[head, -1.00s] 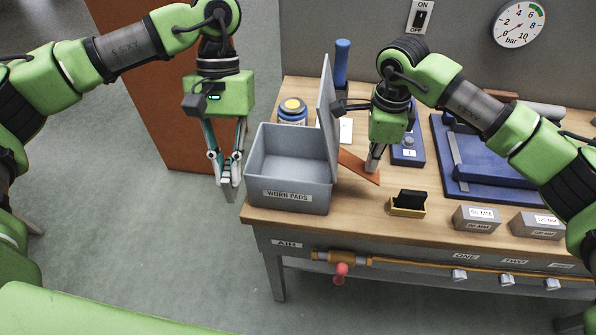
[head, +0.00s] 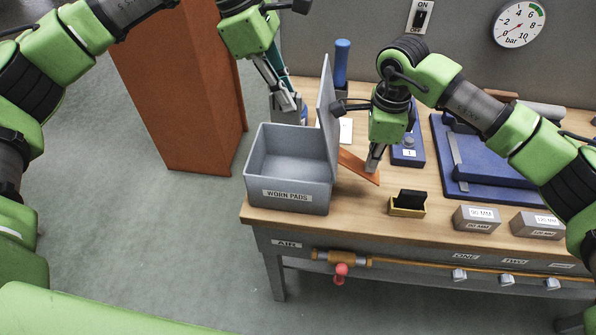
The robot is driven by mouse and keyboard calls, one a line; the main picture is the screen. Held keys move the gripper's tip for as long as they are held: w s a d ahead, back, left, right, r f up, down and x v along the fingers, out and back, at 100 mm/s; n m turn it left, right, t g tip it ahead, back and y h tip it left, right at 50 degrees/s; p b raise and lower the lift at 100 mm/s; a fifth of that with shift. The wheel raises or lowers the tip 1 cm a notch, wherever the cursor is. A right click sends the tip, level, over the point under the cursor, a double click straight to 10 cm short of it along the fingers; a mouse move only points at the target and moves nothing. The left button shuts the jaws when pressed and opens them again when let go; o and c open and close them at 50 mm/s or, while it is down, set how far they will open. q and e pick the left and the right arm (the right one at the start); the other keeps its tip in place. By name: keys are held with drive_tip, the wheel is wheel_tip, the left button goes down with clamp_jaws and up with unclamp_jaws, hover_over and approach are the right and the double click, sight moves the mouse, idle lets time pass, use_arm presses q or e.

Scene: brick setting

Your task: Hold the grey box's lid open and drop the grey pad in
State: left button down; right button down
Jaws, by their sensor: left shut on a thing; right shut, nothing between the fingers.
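The grey box (head: 289,196), labelled WORN PADS, stands at the bench's left front corner. Its lid (head: 327,115) is upright on the right side, and the inside looks empty. My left gripper (head: 287,101) is above and behind the box's back wall, shut on the grey pad (head: 286,115), which shows partly below the fingers. My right gripper (head: 373,166) is shut and empty, pointing down just right of the lid. A dark part on its wrist is close to the lid; I cannot tell whether they touch.
An orange strip (head: 358,167) lies between box and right gripper. A blue-handled tool (head: 342,62) stands behind the lid. A yellow holder (head: 407,205) and grey blocks (head: 476,219) line the front edge.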

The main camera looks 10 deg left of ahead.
sight(288, 122)
use_arm(q)
drive_tip(key=shift+f, duration=3)
drive_tip(key=c, duration=2)
unclamp_jaws()
drive_tip(key=shift+a, duration=0.1)
drive_tip(key=v, duration=1.2)
drive_tip(key=shift+s+d+r, duration=0.25)
drive_tip(key=shift+s+d, duration=0.05)
drive_tip(key=shift+d, duration=0.1)
